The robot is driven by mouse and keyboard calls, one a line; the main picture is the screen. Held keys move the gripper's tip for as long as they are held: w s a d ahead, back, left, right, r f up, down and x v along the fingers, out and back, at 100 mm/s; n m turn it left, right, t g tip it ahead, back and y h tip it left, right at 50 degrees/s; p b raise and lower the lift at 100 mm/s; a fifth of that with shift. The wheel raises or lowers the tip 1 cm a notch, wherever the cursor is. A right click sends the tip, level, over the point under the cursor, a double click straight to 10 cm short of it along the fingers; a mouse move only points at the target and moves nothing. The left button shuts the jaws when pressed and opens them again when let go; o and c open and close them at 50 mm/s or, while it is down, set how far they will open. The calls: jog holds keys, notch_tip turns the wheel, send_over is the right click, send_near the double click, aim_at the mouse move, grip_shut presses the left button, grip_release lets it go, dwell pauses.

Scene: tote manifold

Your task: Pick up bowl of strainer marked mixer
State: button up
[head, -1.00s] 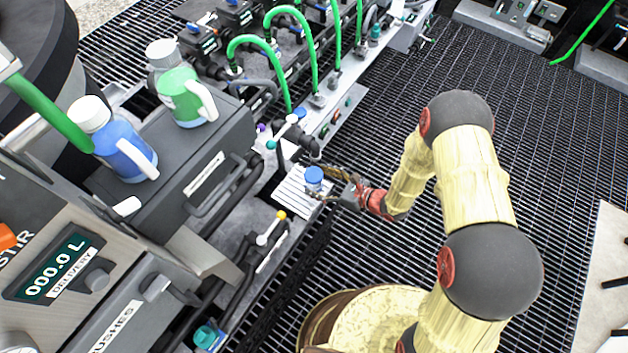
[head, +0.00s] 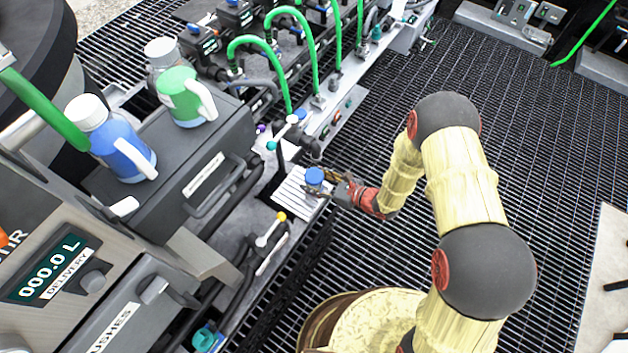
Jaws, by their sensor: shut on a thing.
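A small strainer bowl with a blue top (head: 314,177) stands over a pale ribbed plate (head: 292,196) in the middle of the head view. My gripper (head: 328,182) reaches in from the right and is shut on the bowl. The fingers partly hide the bowl's right side. The bowl looks upright; I cannot tell whether its underside touches the plate. No "mixer" marking is readable on it.
A yellow-tipped valve handle (head: 271,230) is in front of the plate, and a teal-tipped one (head: 281,134) behind it. A dark box with a blue jug (head: 124,143) and a green jug (head: 184,96) stands to the left. Open grating (head: 540,150) lies to the right.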

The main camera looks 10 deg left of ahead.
jog(key=c, duration=0.6)
jog(key=shift+c, duration=0.3)
jog(key=shift+r, duration=0.1)
